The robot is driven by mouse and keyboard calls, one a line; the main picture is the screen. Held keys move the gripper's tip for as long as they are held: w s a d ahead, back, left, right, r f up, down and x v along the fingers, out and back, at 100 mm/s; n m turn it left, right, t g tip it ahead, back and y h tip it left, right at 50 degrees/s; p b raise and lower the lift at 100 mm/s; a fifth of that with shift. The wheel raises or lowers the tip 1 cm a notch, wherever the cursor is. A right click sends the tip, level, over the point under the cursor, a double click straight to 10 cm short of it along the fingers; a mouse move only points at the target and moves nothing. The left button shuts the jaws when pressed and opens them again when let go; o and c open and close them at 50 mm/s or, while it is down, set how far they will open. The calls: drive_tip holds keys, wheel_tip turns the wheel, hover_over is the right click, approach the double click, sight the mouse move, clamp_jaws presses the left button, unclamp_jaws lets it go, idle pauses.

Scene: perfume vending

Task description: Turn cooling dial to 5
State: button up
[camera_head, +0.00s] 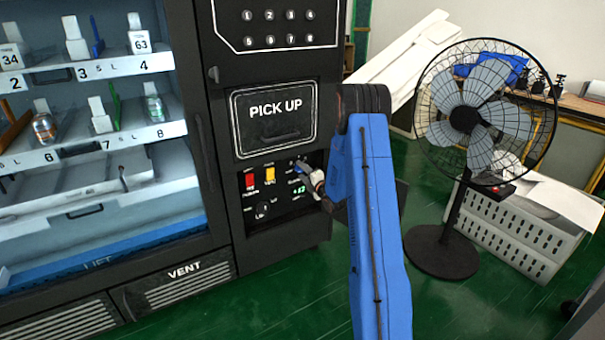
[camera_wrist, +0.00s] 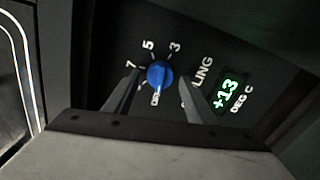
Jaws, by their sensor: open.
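The blue cooling dial (camera_wrist: 160,73) is on a dark panel, with the numbers 3, 5 and 7 readable around it and part of the word "COOLING" beside it. Its pointer setting is not clear. My gripper (camera_wrist: 161,80) is open, with one finger on each side of the dial; whether either finger touches it I cannot tell. A green display (camera_wrist: 227,92) reads +13 DEG C.
The panel also has a red switch (camera_head: 250,180), a yellow switch (camera_head: 270,174) and a black knob (camera_head: 263,210). The pick-up door (camera_head: 274,118) is above it. A standing fan (camera_head: 465,118) and a white crate (camera_head: 520,235) are to the right. Green floor (camera_head: 290,300) is open in front.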

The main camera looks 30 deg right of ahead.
drive_tip(key=c, duration=1)
